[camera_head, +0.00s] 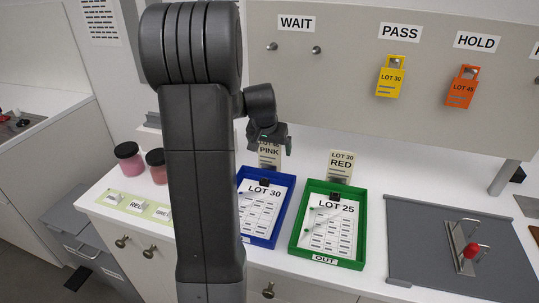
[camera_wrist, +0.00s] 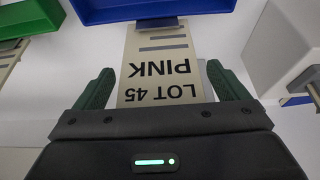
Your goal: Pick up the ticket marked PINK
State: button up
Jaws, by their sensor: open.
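The ticket marked LOT 45 PINK (camera_wrist: 160,70) is a beige card, upside down in the wrist view. It lies between the two dark green fingers of my gripper (camera_wrist: 162,84), which is open. Another beige ticket, LOT 30 RED (camera_head: 341,161), stands at the back of the green tray (camera_head: 297,228).
Trays hold sheets marked LOT 30 and LOT 25. Pigment jars (camera_head: 129,162) stand left, partly behind my arm. A yellow tag (camera_head: 391,77) and an orange tag (camera_head: 462,88) hang on the back panel. A grey mat (camera_head: 425,240) with a red-knobbed fixture (camera_head: 470,250) lies right.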

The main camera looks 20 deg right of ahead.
jog(key=c, duration=1)
jog(key=shift+c, duration=0.2)
